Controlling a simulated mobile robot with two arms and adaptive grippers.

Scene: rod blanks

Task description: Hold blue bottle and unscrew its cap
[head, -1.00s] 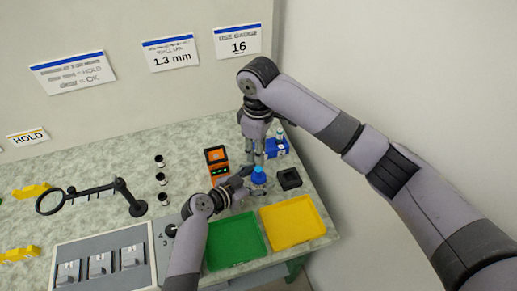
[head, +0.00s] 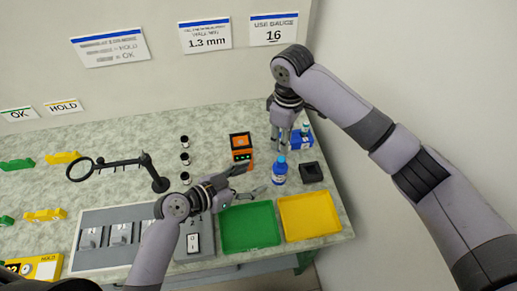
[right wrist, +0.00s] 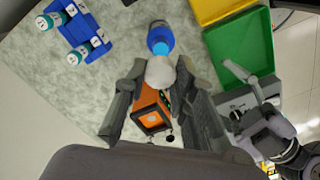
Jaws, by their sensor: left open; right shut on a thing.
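The blue bottle (head: 279,177) stands upright on the bench in the head view, with its light blue cap (head: 281,159) on top. The cap also shows in the right wrist view (right wrist: 161,47). My left gripper (head: 258,179) is open and empty, just left of the bottle, with its fingers pointing at it. My right gripper (head: 284,146) points down, above and behind the bottle. In the right wrist view its fingers (right wrist: 161,78) are shut on a pale whitish thing (right wrist: 160,72), which partly hides what lies behind; I cannot tell what it is.
An orange device (head: 241,147) stands left of the bottle, a black block (head: 311,172) to its right. A blue rack (head: 302,138) with vials is behind. Green (head: 249,228) and yellow (head: 309,216) trays lie in front. A magnifier stand (head: 150,171) is farther left.

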